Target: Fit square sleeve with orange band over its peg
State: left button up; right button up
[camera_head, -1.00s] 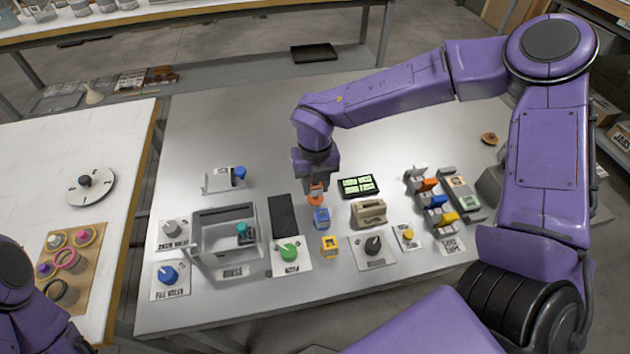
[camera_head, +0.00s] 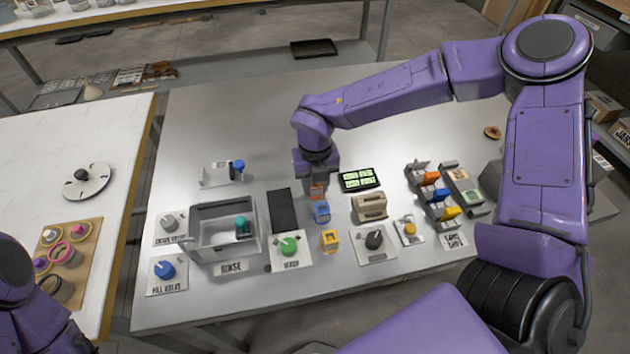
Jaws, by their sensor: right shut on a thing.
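The sleeve with the orange band (camera_head: 317,193) is small and sits at the fingertips of my right gripper (camera_head: 317,183). The gripper points down and is shut on the sleeve, hiding its upper part. The sleeve is just behind a blue block-like sleeve (camera_head: 321,213), in line with a yellow one (camera_head: 329,240) nearer the front. I cannot make out a peg under the orange sleeve, nor whether it is around one or touches the table. My left gripper is out of view; only part of the left arm shows at the lower left.
A black pad (camera_head: 283,211) lies left of the right gripper, beside a grey bin (camera_head: 203,245). A lit display (camera_head: 360,179) and a beige block (camera_head: 370,207) are to its right. A rack with coloured parts (camera_head: 436,204) stands farther right. The table's back is clear.

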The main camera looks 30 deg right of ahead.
jog(key=shift+f, duration=0.2)
jog(key=shift+r, duration=0.1)
jog(key=o, duration=1.1)
notch_tip(320, 180, up, 11)
jog(key=shift+f, duration=0.2)
